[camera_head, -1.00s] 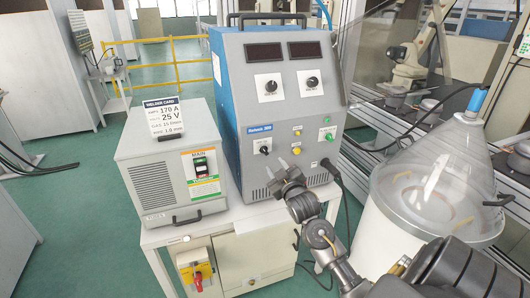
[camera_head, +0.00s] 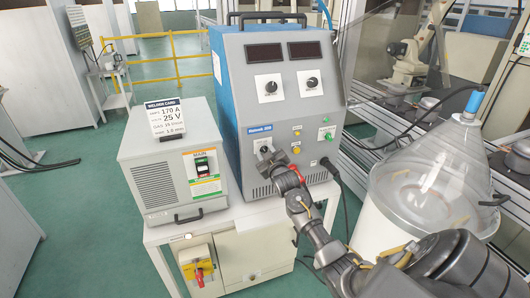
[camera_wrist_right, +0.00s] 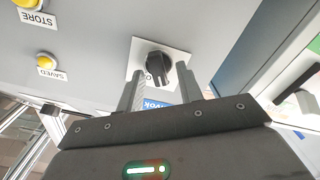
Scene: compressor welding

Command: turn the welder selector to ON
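The welder (camera_head: 285,110) is a blue and grey cabinet with a sloped front panel. The selector is a black knob on a white plate low on that panel; in the head view my right gripper (camera_head: 265,158) largely covers it. In the right wrist view the selector knob (camera_wrist_right: 158,68) shows clearly, with part of a letter label beside it. My right gripper (camera_wrist_right: 162,88) is open, with one finger on each side of the knob's near edge. I cannot tell whether the fingers touch the knob or panel. My left gripper is not in view.
Yellow buttons (camera_wrist_right: 47,61) and the green button (camera_head: 326,134) sit near the selector. Two more dials (camera_head: 270,87) are higher up. A grey box with a MAIN switch (camera_head: 203,165) stands at left. A clear-topped drum (camera_head: 425,190) stands at right.

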